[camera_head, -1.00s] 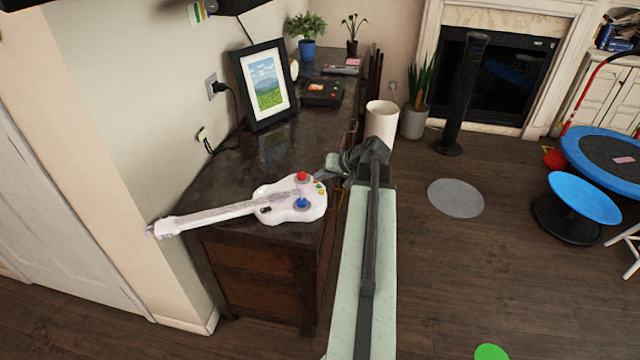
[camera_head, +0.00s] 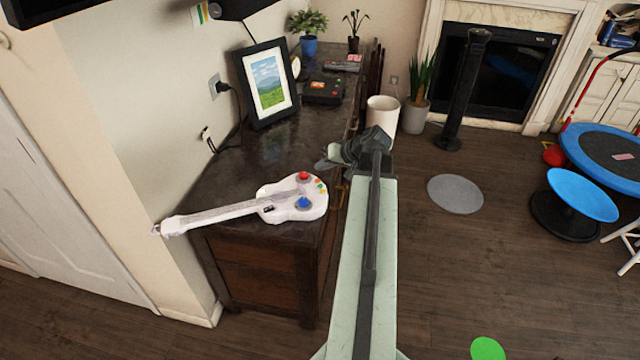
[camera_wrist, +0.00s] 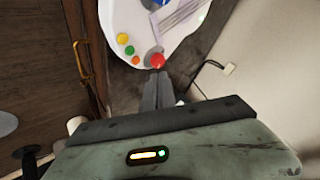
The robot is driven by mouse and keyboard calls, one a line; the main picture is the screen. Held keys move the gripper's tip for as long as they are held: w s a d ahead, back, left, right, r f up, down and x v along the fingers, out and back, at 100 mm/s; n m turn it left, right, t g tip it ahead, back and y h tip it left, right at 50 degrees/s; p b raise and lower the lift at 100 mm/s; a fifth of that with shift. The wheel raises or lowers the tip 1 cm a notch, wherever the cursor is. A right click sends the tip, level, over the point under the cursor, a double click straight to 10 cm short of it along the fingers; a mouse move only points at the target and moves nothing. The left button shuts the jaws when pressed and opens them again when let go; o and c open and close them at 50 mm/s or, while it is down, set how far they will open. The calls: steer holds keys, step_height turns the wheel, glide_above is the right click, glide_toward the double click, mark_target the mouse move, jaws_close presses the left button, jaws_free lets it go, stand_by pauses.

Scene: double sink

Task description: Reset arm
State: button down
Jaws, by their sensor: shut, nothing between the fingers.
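My gripper (camera_head: 328,161) is at the end of my arm, over the right edge of the dark wooden cabinet (camera_head: 265,280) in the head view. In the wrist view my gripper (camera_wrist: 157,80) shows its two fingers together, with nothing between them. A white toy guitar (camera_head: 262,208) with a red, a blue and several small coloured buttons lies on the cabinet top. The guitar (camera_wrist: 140,25) also shows at the top of the wrist view, with its red button by the fingertips in the picture. The gripper appears apart from the guitar in the head view.
A picture frame (camera_head: 266,85), a dark device (camera_head: 324,90) and a potted plant (camera_head: 309,32) stand farther back on the cabinet. A white bin (camera_head: 381,121) stands beyond my arm. The wall is left. Open floor lies right, with a blue stool (camera_head: 583,195).

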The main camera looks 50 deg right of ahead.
steer(key=w+a+n+g+y, duration=0.15)
steer(key=w+a, duration=0.25)
steer(key=a, duration=0.5)
steer(key=w+a+n+y+p, duration=0.1)
steer(key=w+a+n, duration=0.1)
steer(key=w+a, duration=0.5)
steer(key=w+a+n+g+y, duration=0.1)
steer(key=w+a+n, duration=0.1)
steer(key=a, duration=0.9)
steer(key=s+a+f+n+g+p, duration=0.15)
steer(key=a+n+g, duration=0.25)
steer(key=a, duration=1.4)
steer(key=s+a+f+g+h, duration=0.1)
steer(key=s+a+f+h, duration=0.15)
steer(key=s+a, duration=0.3)
steer(key=s+d, duration=0.1)
steer(key=d+m+g+h, duration=0.1)
steer(key=d, duration=0.1)
steer(key=s+d+m+h, duration=0.1)
steer(key=shift+s+d+f+g, duration=0.3)
steer(key=shift+s+g, duration=0.05)
